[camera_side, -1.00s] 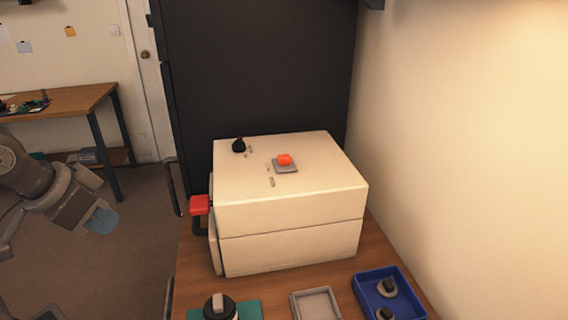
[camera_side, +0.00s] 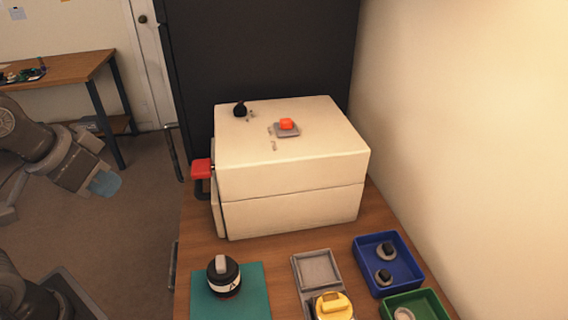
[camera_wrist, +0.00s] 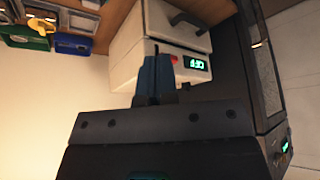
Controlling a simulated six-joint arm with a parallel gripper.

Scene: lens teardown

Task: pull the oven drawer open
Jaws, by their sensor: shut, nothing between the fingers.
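The cream oven (camera_side: 290,185) stands on the wooden table, its front facing left toward my gripper (camera_side: 104,184). A thin front panel (camera_side: 219,215) sits close against the body, so the drawer looks closed. A dark loop handle (camera_side: 201,190) juts from the front, below a red block (camera_side: 201,168). In the wrist view the oven front (camera_wrist: 165,40) shows the dark handle (camera_wrist: 190,20), the red block and a green lit display (camera_wrist: 195,65). My blue fingertips (camera_wrist: 155,70) are together and empty. In the side view they are left of the handle, clearly apart from it.
On the oven top are a grey plate with an orange-red block (camera_side: 287,125) and a black knob (camera_side: 240,110). In front lie a teal mat (camera_side: 250,300) with a lens, a grey tray, a blue bin (camera_side: 405,270) and a green bin. The space between gripper and oven is clear.

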